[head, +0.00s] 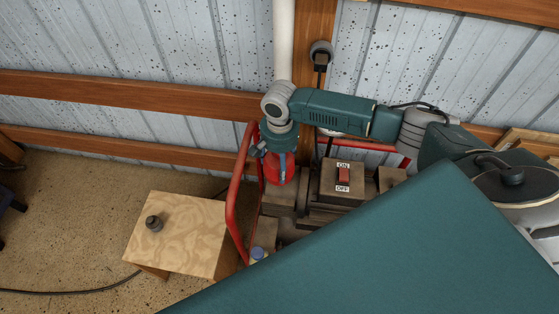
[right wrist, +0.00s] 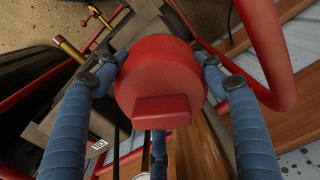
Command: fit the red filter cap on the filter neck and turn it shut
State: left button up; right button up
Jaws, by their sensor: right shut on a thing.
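The red filter cap (head: 277,172) is under my right gripper (head: 276,156) at the back left of the machine. The right wrist view shows the cap (right wrist: 160,78) large and round, with a raised bar across its face. My right gripper (right wrist: 158,70) is shut on the cap, with blue fingers at its left and right sides and a third below it. The filter neck cannot be made out; cap and gripper cover that area. I cannot tell whether the cap touches the neck. My left gripper is not in view.
The machine has a red tube frame (head: 234,200) close left of the gripper and an ON/OFF switch box (head: 343,180) to its right. A wooden stool (head: 185,250) bears a small dark knob (head: 153,223). The metal wall (head: 200,50) is close behind.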

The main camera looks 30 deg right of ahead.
jog(key=shift+s+a+m+p, duration=0.1)
jog(key=shift+a+m+p, duration=0.05)
jog(key=shift+m+p, duration=2.25)
jog(key=shift+p, duration=0.75)
jog(key=shift+m, duration=0.3)
jog(key=shift+f, duration=0.1)
jog(key=shift+m+p, duration=0.4)
jog(key=shift+p, duration=0.25)
